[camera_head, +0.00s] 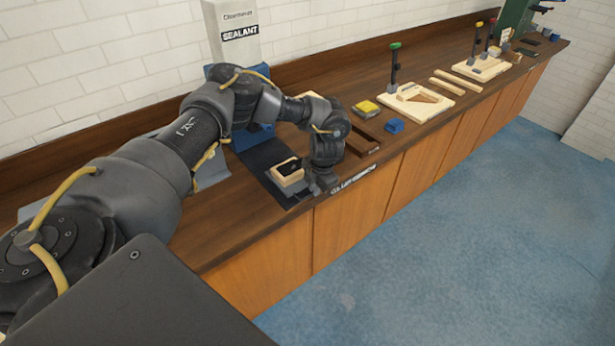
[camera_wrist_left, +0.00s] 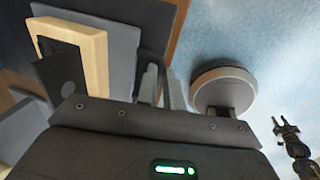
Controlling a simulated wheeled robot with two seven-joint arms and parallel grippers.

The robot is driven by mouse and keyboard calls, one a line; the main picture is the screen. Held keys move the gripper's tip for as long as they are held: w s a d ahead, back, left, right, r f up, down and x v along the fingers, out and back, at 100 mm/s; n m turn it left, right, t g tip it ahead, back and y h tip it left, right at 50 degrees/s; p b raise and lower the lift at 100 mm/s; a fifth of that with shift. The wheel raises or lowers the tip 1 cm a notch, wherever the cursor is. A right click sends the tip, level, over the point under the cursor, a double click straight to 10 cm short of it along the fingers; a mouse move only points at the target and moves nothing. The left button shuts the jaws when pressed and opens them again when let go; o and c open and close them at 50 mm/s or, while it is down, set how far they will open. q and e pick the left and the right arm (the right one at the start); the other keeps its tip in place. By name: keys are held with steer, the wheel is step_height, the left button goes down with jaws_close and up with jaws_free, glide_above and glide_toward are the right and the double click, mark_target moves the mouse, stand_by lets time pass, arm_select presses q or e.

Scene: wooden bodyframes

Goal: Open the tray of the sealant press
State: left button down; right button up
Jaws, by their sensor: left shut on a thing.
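The sealant press has a white upper housing (camera_head: 235,32) marked SEALANT and a blue body (camera_head: 258,138) below, partly behind my left arm. Its flat dark tray (camera_head: 262,160) extends from the press to the counter's front edge. A pale wooden frame piece (camera_head: 288,179) with a dark insert lies on the tray and also shows in the left wrist view (camera_wrist_left: 96,58). My left gripper (camera_head: 314,190) is at the tray's front end, its fingers (camera_wrist_left: 162,88) shut on the tray's front part; the grip itself is partly hidden. My right gripper (camera_wrist_left: 284,130) appears small in the left wrist view.
A yellow-topped block (camera_head: 366,108), a blue block (camera_head: 394,126) and a brown holder (camera_head: 362,140) sit right of the press. Farther along are wooden boards (camera_head: 418,98) with upright tools (camera_head: 394,65). The blue floor (camera_head: 450,230) in front is clear.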

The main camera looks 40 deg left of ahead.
arm_select(q)
steer(key=c, duration=1.8)
jaws_free()
steer(key=shift+r, duration=0.15)
step_height(320, 180, up, 10)
steer(key=d+b, duration=0.2)
steer(key=b, duration=0.1)
steer(key=shift+s+r, duration=0.2)
steer(key=shift+s, duration=0.1)
